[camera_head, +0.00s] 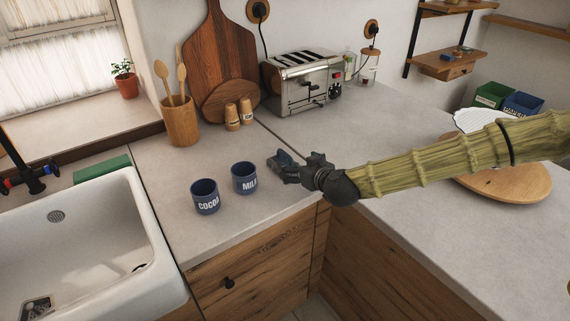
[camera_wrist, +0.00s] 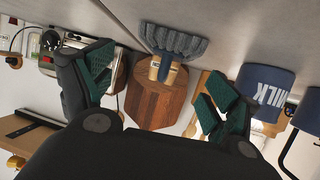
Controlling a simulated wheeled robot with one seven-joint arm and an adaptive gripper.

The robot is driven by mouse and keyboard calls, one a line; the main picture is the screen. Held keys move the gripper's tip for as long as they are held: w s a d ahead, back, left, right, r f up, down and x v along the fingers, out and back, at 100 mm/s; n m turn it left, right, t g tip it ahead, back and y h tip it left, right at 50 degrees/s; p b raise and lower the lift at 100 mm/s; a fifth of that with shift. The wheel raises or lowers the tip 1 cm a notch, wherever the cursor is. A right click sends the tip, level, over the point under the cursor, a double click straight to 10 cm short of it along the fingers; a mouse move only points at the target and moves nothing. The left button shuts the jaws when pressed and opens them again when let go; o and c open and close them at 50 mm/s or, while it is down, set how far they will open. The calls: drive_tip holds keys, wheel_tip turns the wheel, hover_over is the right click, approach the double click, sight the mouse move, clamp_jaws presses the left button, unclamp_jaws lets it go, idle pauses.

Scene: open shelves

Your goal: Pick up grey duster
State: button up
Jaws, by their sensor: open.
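The grey duster (camera_wrist: 174,42) shows in the wrist view as a wide blue-grey head with a short stem, at top centre against the grey counter. My gripper (camera_wrist: 158,80) is open and empty there, its green-padded fingers left and right of the duster's stem in the picture. I cannot tell how far ahead the duster is. In the head view my gripper (camera_head: 293,168) is low over the counter, right of the MILK cup. A small blue-grey shape at its tip may be the duster, but it is too small to tell from the fingers.
The blue MILK cup (camera_head: 244,178) stands close left of my gripper, with the COCOA cup (camera_head: 205,197) farther left. Two wooden shakers (camera_head: 232,117), a utensil pot (camera_head: 180,122) and a toaster (camera_head: 303,83) stand behind. The counter front edge is close.

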sight(291, 163)
drive_tip(key=shift+w+a+f+p, duration=0.25)
drive_tip(key=shift+w+a+p, duration=0.05)
drive_tip(key=shift+w+a, duration=0.15)
drive_tip(key=shift+w+a+f+p, duration=0.2)
drive_tip(key=shift+w+a+p, duration=0.05)
drive_tip(key=shift+w+a, duration=0.2)
drive_tip(key=shift+x, duration=1.15)
drive_tip(key=c, duration=1.1)
